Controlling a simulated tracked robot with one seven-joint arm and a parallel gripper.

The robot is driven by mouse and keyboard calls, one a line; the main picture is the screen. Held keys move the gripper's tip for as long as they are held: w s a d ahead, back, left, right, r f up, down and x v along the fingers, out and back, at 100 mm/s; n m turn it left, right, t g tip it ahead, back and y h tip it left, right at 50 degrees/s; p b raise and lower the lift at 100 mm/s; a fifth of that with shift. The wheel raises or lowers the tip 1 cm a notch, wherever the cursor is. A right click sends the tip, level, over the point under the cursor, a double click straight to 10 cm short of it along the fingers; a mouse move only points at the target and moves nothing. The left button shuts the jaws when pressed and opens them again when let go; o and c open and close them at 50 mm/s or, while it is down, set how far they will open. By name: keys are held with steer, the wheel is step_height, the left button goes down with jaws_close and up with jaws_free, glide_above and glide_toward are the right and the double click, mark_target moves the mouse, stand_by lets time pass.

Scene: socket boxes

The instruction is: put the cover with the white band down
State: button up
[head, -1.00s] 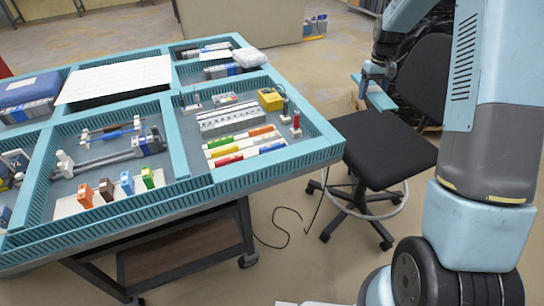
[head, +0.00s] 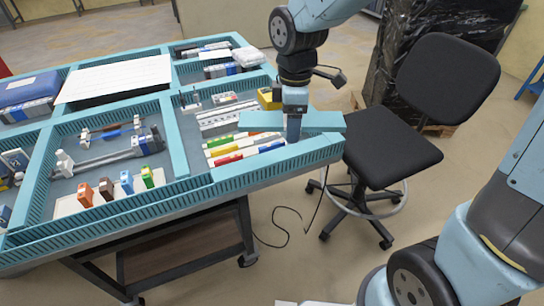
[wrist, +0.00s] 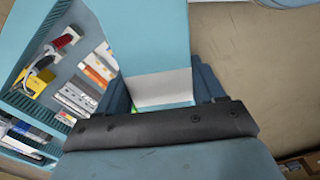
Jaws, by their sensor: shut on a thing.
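My gripper (head: 293,130) is shut on a long light-blue cover (head: 322,121) above the front right part of the table. In the head view the cover lies roughly level and crosswise, its right end reaching out to the table's right edge by the chair. The wrist view shows the cover (wrist: 145,35) between my gripper's fingers (wrist: 162,98), with a white band (wrist: 160,88) across it at the grip. Below the cover is the right front compartment (head: 200,166) of the blue-rimmed table, with coloured strips (head: 232,156) partly hidden by the cover.
A white panel (head: 115,78) lies over the back middle of the table. The middle front compartment holds a grey rail (head: 110,158) and several coloured blocks (head: 127,182). A yellow box (head: 266,97) is close behind my gripper. A black chair (head: 390,148) stands right of the table.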

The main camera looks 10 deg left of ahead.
steer(key=s+n, duration=0.5)
steer(key=s, duration=0.6)
glide_above(274, 156)
steer(key=s, duration=0.1)
step_height(274, 156, down, 9)
steer(key=shift+s+d+r, duration=0.1)
steer(key=shift+s+d, duration=0.05)
steer(key=shift+w+a+f, duration=0.2)
steer(key=shift+w+f, duration=0.35)
steer(key=shift+f, duration=1.7)
steer(key=shift+f, duration=0.3)
steer(key=o, duration=1.6)
steer(key=shift+r, duration=0.15)
